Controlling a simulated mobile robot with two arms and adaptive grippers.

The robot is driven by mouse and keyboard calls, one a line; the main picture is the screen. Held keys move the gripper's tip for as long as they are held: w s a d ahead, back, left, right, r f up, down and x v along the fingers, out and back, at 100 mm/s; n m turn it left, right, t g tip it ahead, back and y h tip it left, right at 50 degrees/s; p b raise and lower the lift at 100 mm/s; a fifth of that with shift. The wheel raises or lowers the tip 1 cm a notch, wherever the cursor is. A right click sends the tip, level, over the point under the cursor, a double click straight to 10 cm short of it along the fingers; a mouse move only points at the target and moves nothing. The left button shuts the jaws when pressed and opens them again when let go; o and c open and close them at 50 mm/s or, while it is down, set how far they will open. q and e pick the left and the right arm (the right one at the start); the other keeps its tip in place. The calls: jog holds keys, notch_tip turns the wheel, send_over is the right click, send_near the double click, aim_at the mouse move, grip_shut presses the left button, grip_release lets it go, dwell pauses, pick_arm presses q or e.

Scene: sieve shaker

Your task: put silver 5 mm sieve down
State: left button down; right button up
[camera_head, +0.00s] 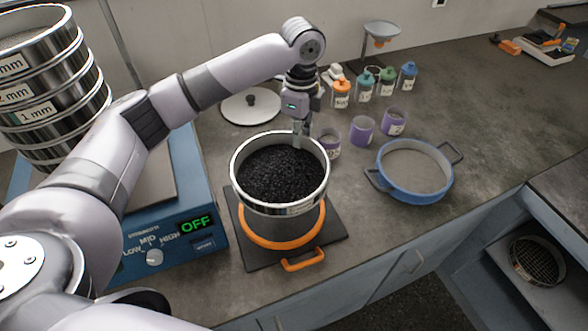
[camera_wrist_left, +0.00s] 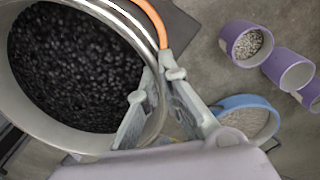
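The silver sieve (camera_head: 312,196) is a round metal ring filled with black granules, roughly level. It is above a grey pan with an orange ring (camera_head: 262,243) on a dark plate; I cannot tell if it rests there. The label on its front is too small to read. My left gripper (camera_head: 301,135) reaches down to the sieve's far right rim. In the left wrist view, the gripper (camera_wrist_left: 157,88) has one finger inside and one outside the wall of the sieve (camera_wrist_left: 110,142), apparently closed on it. My right gripper is not in view.
A blue-rimmed sieve (camera_head: 415,190), purple cups (camera_head: 362,131) and bottles (camera_head: 364,85) stand to the right. A pale lid (camera_head: 250,107) lies behind.

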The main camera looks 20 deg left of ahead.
aim_at(298, 152)
pick_arm(q)
notch_tip(298, 152, down, 5)
jog(key=shift+s+a+f, duration=0.1)
jog(key=shift+a, duration=0.05)
notch_tip(298, 152, down, 6)
jog(key=shift+f+p, duration=0.2)
jog(key=shift+p, duration=0.1)
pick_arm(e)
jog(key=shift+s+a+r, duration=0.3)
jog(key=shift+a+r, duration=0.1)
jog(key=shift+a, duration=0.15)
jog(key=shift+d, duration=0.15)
pick_arm(q)
jog(key=c, duration=2.3)
grip_release()
jog(key=shift+f, duration=0.1)
jog(key=o, duration=0.5)
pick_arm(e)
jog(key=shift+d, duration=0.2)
